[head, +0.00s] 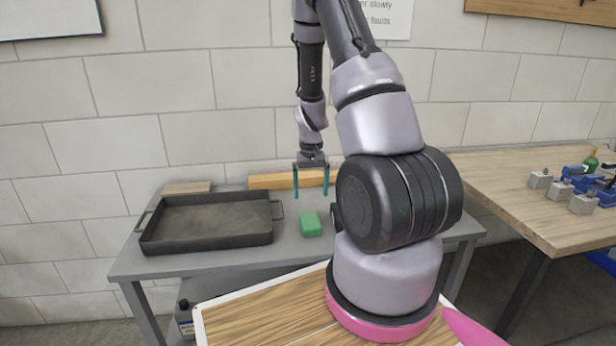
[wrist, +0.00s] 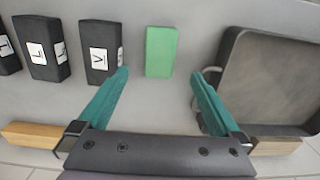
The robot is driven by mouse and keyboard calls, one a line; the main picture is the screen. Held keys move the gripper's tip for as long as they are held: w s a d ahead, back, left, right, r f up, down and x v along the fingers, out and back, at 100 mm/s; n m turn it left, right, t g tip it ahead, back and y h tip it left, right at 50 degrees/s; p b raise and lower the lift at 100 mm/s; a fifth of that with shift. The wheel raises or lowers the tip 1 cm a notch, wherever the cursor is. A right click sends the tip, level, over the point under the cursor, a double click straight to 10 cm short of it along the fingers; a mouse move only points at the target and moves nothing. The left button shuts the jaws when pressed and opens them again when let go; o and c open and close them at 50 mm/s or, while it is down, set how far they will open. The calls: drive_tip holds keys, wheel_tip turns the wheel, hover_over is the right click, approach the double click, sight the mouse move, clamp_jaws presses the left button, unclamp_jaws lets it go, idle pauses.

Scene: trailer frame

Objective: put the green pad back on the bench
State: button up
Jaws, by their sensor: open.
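The green pad (head: 311,224) lies flat on the grey bench (head: 285,248), to the right of the black tray. It also shows in the wrist view (wrist: 160,52), lying just beyond the fingertips and roughly centred between them. My gripper (head: 311,197) points down above the bench, a little behind the pad in the head view. Its two teal fingers are spread and empty, and they also show in the wrist view (wrist: 159,76). Nothing touches the pad.
The black tray (head: 162,243) stands on the bench's left side. Black lettered blocks (wrist: 100,50) stand beside the pad in the wrist view; my arm hides them in the head view. Wooden pieces (head: 285,180) lie along the back. A wooden table (head: 520,190) with clamps stands right.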

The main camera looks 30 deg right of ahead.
drive_tip(key=s+a+r+t, duration=0.1)
drive_tip(key=a+r, duration=0.2)
drive_tip(key=r, duration=0.5)
drive_tip(key=s+a+r+t+y, duration=0.1)
drive_tip(key=s+a+r, duration=0.1)
drive_tip(key=r, duration=0.6)
drive_tip(key=s+a+r+t, duration=0.1)
drive_tip(key=a+r+t, duration=0.15)
drive_tip(key=r, duration=0.55)
drive_tip(key=s+a+r+m+t+y, duration=0.1)
drive_tip(key=s+a+r, duration=0.5)
drive_tip(key=s+r, duration=0.7)
drive_tip(key=shift+s+r+t, duration=0.15)
drive_tip(key=shift+s+t, duration=0.7)
drive_tip(key=shift+s, duration=0.4)
drive_tip(key=shift+d, duration=0.15)
